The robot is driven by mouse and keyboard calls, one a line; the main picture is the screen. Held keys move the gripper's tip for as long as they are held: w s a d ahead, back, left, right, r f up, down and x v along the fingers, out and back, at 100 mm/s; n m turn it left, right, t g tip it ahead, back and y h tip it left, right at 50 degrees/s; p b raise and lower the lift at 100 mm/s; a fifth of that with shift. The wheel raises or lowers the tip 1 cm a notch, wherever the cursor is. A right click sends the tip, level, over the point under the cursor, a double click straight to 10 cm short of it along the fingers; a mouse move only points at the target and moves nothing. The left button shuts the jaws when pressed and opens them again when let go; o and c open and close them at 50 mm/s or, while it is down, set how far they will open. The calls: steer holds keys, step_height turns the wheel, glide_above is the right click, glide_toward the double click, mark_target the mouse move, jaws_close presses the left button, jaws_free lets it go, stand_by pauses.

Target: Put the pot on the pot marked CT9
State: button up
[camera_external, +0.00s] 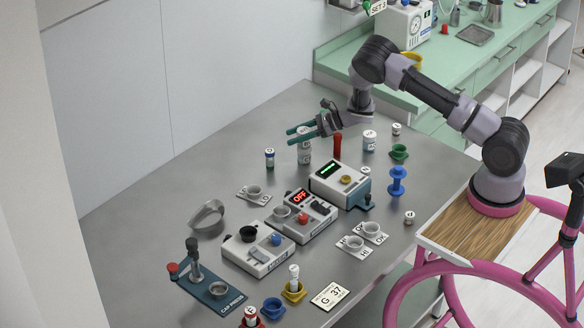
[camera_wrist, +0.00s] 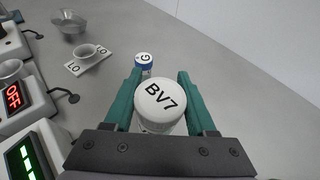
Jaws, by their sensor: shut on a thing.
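My gripper (camera_external: 300,135) is over the far part of the steel table, its teal fingers closed around a white pot (camera_external: 304,155). In the wrist view the pot's white lid (camera_wrist: 158,102) reads BV7 and sits between the two fingers (camera_wrist: 160,95). The pot is upright; I cannot tell whether its base touches the table. Another white pot with a light lid (camera_external: 369,141) stands to the right of my gripper, beyond a red upright piece. Its lid marking is too small to read, so I cannot confirm which pot is CT9.
Devices (camera_external: 340,184), a red upright piece (camera_external: 337,146), a green cup (camera_external: 399,152) and a blue spool (camera_external: 397,181) stand nearby. The far left table is clear.

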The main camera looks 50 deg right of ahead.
steer(key=o, duration=1.4)
steer(key=shift+f, duration=0.15)
